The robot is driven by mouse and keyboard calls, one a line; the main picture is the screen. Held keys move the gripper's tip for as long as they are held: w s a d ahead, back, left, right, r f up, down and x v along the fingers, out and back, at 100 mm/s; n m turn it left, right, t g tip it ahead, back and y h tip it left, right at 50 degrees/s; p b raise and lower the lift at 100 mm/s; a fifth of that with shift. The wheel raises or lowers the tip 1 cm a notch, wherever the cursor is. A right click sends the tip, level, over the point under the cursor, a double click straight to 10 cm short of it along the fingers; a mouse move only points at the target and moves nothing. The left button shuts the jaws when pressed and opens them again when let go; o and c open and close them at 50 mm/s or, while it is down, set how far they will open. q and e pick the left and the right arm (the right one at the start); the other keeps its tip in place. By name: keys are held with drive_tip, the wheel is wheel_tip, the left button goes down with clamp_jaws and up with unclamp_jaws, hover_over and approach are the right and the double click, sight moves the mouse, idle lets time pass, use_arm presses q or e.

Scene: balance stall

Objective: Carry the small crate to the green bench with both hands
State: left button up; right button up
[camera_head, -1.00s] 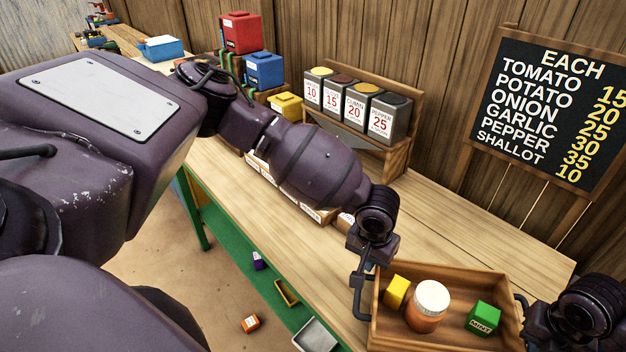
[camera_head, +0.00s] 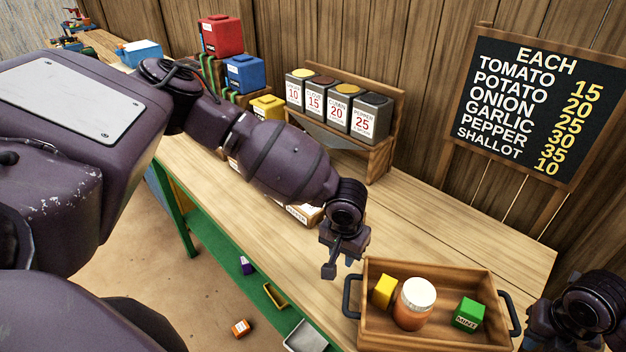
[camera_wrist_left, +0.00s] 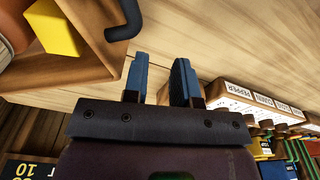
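The small wooden crate (camera_head: 440,339) is on the wooden top of the green-legged bench (camera_head: 490,225), at the near right. It holds a yellow block (camera_head: 385,291), an orange jar with a white lid (camera_head: 414,305) and a green block marked MINT (camera_head: 468,313). My left gripper (camera_head: 329,268) is just left of the crate's left handle (camera_head: 351,298), apart from it. In the left wrist view its fingers (camera_wrist_left: 160,70) are parted and empty, with the handle (camera_wrist_left: 125,20) beside them. My right gripper (camera_head: 536,325) is by the crate's right handle (camera_head: 513,312); its grip is unclear.
A rack of spice tins (camera_head: 336,105) and stacked red (camera_head: 221,35) and blue (camera_head: 244,72) boxes stand farther back. A price board (camera_head: 525,105) leans at the back right. Bench top behind the crate is clear.

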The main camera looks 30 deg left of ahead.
use_arm(q)
wheel_tip(320, 180, up, 12)
drive_tip(key=shift+s, duration=0.45)
use_arm(e)
wheel_tip(320, 180, up, 12)
drive_tip(key=shift+s, duration=0.45)
idle(0.7)
